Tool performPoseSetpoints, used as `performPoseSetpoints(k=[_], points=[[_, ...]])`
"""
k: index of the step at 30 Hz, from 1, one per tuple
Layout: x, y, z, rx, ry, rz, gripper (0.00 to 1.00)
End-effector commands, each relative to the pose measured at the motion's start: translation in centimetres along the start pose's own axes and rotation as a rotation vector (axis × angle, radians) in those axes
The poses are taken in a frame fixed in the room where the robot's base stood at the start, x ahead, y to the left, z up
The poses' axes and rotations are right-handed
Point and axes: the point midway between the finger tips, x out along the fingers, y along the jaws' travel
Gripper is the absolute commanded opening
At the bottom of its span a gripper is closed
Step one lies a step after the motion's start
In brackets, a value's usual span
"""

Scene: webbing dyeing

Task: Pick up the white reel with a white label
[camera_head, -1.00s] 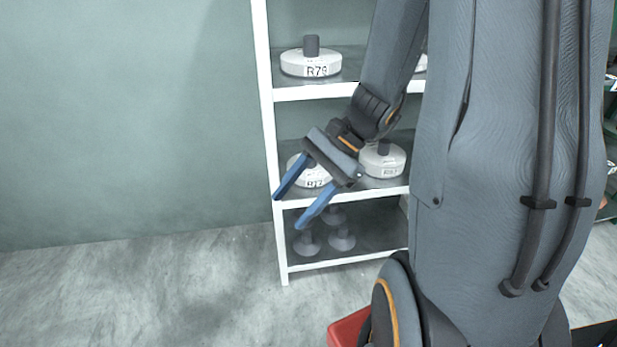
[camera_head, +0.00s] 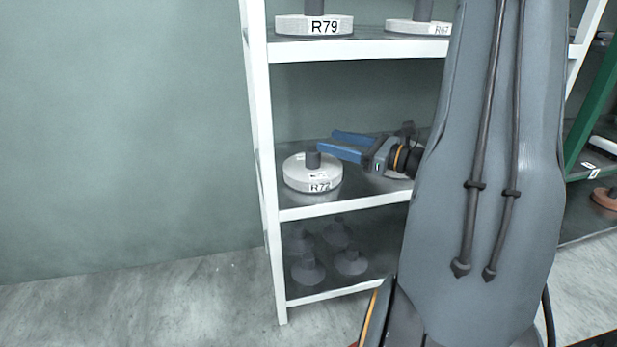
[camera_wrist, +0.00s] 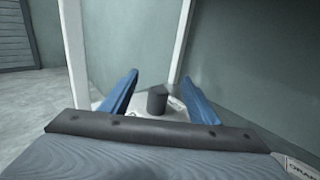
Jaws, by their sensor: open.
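A white reel (camera_head: 312,176) with a dark hub and a white label reading R72 sits on the middle shelf of the white rack. My gripper (camera_head: 335,144) is open, with its blue fingers pointing left beside and slightly above the reel's dark hub. In the wrist view the dark hub of the reel (camera_wrist: 157,101) stands between the two open fingers of my gripper (camera_wrist: 161,90). The reel's white disc lies below them, partly hidden by my gripper. The fingers are not seen closed on anything.
The white rack (camera_head: 259,110) has upright posts close to the reel. Reels labelled R79 (camera_head: 314,26) and R67 (camera_head: 418,27) sit on the shelf above. Several dark cone-shaped stands (camera_head: 308,268) are on the bottom shelf. A green rack (camera_head: 592,100) stands at the right.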

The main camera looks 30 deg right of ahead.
Motion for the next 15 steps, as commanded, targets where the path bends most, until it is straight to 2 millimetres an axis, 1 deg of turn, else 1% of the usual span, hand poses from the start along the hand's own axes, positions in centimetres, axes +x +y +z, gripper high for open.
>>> performPoseSetpoints(k=[2, 10, 14, 15], points=[[-0.3, -0.4, -1.2, 0.005, -0.003, -0.010, 0.55], [-0.4, -0.5, -6.4, 0.006, -0.003, -0.013, 0.55], [-0.3, -0.4, -8.2, 0.005, -0.003, -0.011, 0.55], [0.1, -0.3, -8.1, 0.001, -0.003, -0.008, 0.55]])
